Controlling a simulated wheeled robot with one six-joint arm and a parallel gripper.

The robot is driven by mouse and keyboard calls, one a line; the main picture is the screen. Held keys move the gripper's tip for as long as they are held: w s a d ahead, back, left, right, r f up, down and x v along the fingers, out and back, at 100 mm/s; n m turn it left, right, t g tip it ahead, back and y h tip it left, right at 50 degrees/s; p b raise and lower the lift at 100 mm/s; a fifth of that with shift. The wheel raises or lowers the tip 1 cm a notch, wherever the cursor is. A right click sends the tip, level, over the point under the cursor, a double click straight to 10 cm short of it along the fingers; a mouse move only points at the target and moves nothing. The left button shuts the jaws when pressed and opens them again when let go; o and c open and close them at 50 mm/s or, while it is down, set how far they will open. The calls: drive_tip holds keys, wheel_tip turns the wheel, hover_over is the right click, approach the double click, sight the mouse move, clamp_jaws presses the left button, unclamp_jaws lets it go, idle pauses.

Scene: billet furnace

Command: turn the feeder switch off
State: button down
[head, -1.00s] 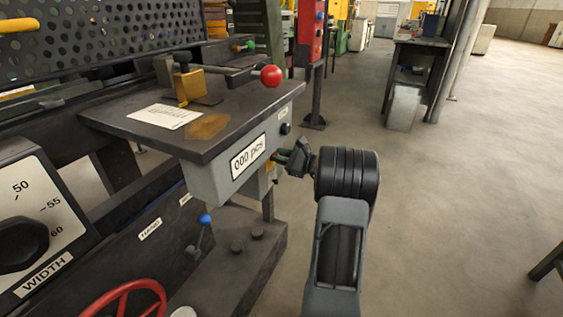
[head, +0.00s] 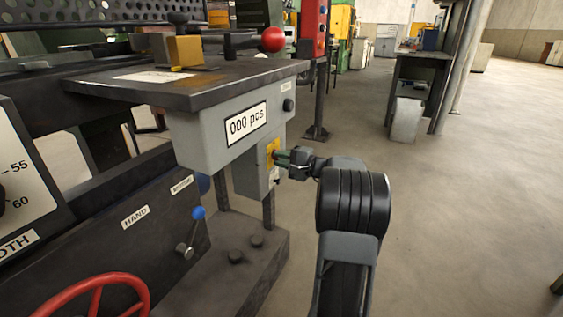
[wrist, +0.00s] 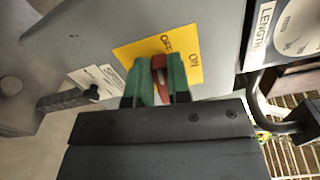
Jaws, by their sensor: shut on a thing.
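The feeder switch is a red lever (wrist: 159,67) on a yellow plate (wrist: 133,52) marked OFF and ON, on the side of a grey box. In the wrist view the green fingertips of my gripper (wrist: 160,85) are shut on the lever, one on each side. The lever shows near the OFF word, but I cannot tell its exact position. In the head view the yellow plate (head: 271,153) is seen edge-on under the table, with my gripper (head: 285,158) at it. The lever is hidden there.
A grey box with a "000 pcs" display (head: 246,123) hangs under the dark tabletop (head: 190,88). A blue-knobbed lever (head: 198,213) and a red handwheel (head: 95,295) are at lower left. The floor at right is open.

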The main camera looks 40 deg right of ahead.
drive_tip(key=shift+f+n, duration=0.2)
drive_tip(key=shift+n, duration=0.6)
drive_tip(key=c, duration=1.1)
unclamp_jaws()
drive_tip(key=shift+o, duration=0.2)
drive_tip(key=p+v, duration=0.4)
drive_tip(key=v, duration=1)
drive_tip(key=shift+a+f, duration=0.1)
